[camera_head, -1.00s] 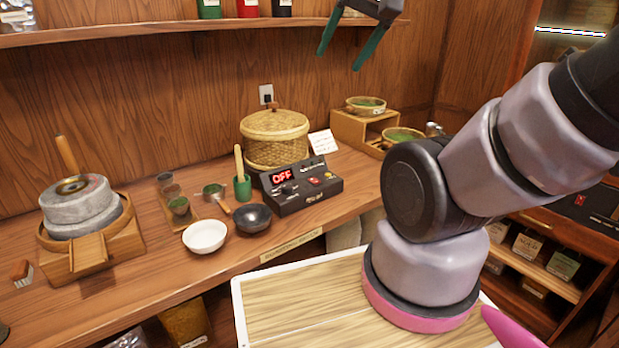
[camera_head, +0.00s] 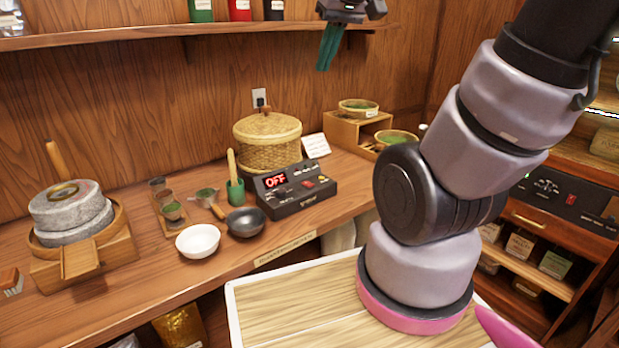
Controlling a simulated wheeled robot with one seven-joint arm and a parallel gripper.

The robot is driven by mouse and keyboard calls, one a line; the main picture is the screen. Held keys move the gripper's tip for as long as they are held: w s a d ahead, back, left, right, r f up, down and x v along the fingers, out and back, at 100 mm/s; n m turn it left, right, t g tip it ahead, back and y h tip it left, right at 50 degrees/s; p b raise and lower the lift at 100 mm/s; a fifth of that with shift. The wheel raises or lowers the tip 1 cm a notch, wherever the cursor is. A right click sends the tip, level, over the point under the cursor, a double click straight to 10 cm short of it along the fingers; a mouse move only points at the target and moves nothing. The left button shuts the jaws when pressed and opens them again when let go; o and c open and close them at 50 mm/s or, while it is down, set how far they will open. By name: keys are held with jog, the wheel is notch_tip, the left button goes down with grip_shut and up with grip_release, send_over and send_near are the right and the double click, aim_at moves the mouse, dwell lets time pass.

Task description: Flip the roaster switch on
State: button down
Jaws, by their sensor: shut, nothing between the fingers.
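A black control box (camera_head: 295,189) sits on the wooden counter in front of a lidded woven basket (camera_head: 268,143). Its lit red display reads OFF (camera_head: 275,180). A small red switch (camera_head: 307,184) and other small controls are on its top face; the switch's position is too small to tell. My gripper (camera_head: 327,66) has green fingers, which are shut and empty. It hangs high near the upper shelf, above and behind the box in the picture, well apart from it. A second dark panel with knobs and a small green light (camera_head: 545,187) shows in the cabinet at the right.
A white bowl (camera_head: 198,241), a dark bowl (camera_head: 245,221) and a green cup (camera_head: 235,190) with a wooden tool stand left of the box. A stone mill (camera_head: 70,210) is further left. A white card (camera_head: 316,146) stands behind the box. The upper shelf (camera_head: 130,34) is near my gripper.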

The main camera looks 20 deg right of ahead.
jog(key=w+f+n+g, duration=0.2)
jog(key=w+f+n, duration=0.25)
jog(key=w, duration=0.25)
jog(key=n+g+h, duration=0.2)
jog(key=n+g, duration=0.2)
jog(key=n, duration=1.1)
send_over(310, 185)
jog(key=w, duration=0.2)
notch_tip(310, 185, down, 18)
jog(key=shift+a+f+n+g, duration=0.25)
jog(key=shift+f+n+g, duration=0.05)
jog(key=shift+n, duration=0.15)
jog(key=shift+f, duration=0.1)
jog(key=f, duration=0.4)
jog(key=s+f, duration=0.1)
jog(key=f, duration=0.8)
jog(key=shift+s+d+f, duration=0.25)
jog(key=shift+s+f, duration=0.05)
